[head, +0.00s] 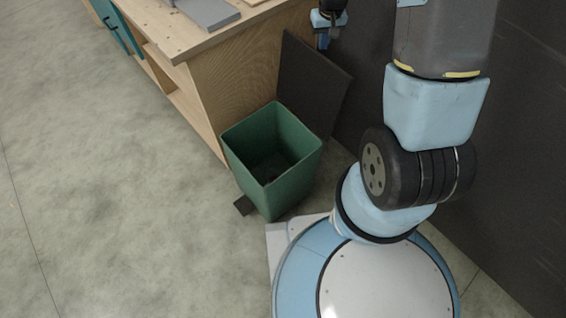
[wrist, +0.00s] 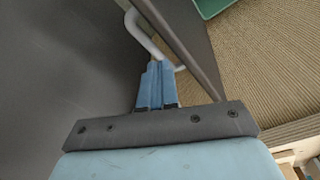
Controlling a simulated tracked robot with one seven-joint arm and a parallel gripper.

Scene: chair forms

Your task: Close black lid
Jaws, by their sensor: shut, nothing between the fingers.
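The black lid (head: 312,85) is a flat dark panel standing up, tilted, behind the open green bin (head: 270,150). In the wrist view the lid (wrist: 185,40) shows as a dark slab running diagonally, with a curved light grey bar (wrist: 140,32) beside it. My gripper (wrist: 157,68) is shut and empty, its fingertips close to the grey bar and the slab; I cannot tell whether they touch. In the head view my gripper (head: 323,40) is at the top, above and behind the lid's upper edge. A green corner of the bin (wrist: 210,7) shows in the wrist view.
A wooden workbench (head: 205,75) with teal drawers (head: 118,28) stands left of the bin. A grey flat object (head: 208,12) lies on its top. A dark wall (head: 515,130) is close on the right. The concrete floor (head: 100,180) at left is clear.

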